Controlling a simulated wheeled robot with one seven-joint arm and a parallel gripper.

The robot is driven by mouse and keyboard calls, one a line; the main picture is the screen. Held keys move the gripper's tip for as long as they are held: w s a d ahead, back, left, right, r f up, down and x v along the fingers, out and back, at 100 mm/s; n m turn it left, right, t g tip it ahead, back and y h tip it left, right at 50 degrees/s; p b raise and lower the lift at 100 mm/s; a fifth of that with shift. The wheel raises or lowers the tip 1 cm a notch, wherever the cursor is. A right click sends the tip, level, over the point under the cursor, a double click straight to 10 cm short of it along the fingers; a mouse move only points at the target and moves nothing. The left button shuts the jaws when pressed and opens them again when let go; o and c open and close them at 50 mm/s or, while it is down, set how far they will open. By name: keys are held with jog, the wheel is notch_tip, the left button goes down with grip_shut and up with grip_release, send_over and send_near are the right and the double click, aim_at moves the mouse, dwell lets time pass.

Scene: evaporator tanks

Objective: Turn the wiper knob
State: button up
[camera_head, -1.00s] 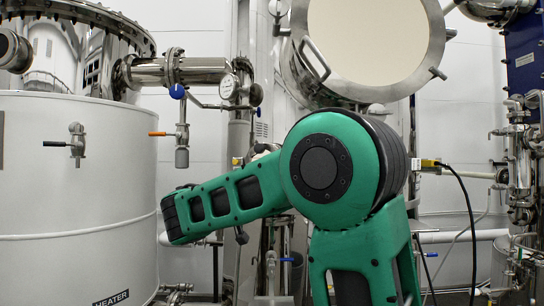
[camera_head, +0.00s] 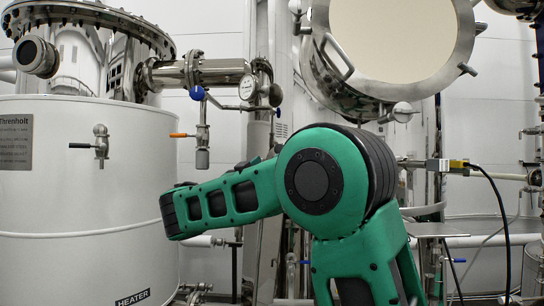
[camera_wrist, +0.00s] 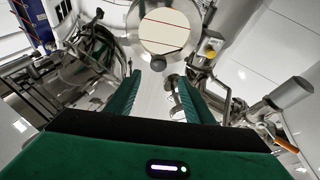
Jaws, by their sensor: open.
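My gripper (camera_wrist: 158,76) shows in the wrist view with its two green fingers apart and nothing held between them. A small metal knob-like part (camera_wrist: 173,82) sits by the right fingertip. I cannot tell whether it touches the finger or whether it is the wiper knob. Beyond the fingers is a round, cream-faced port (camera_wrist: 168,28) with a metal rim. In the head view a large round cream port (camera_head: 393,38) hangs at the upper middle, with a small rounded metal fitting (camera_head: 402,111) under its rim. My green arm fills the middle there, and my gripper does not show.
A white heater tank (camera_head: 75,220) stands at the left, with a black-handled valve (camera_head: 101,145). Pipes and a black cable (camera_head: 500,210) are at the right.

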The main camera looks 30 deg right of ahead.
jog(key=x, duration=0.9)
dwell(0.6)
jog(key=shift+s, duration=0.1)
jog(key=c, duration=1)
jog(key=shift+a, duration=0.2)
jog(key=shift+c, duration=0.2)
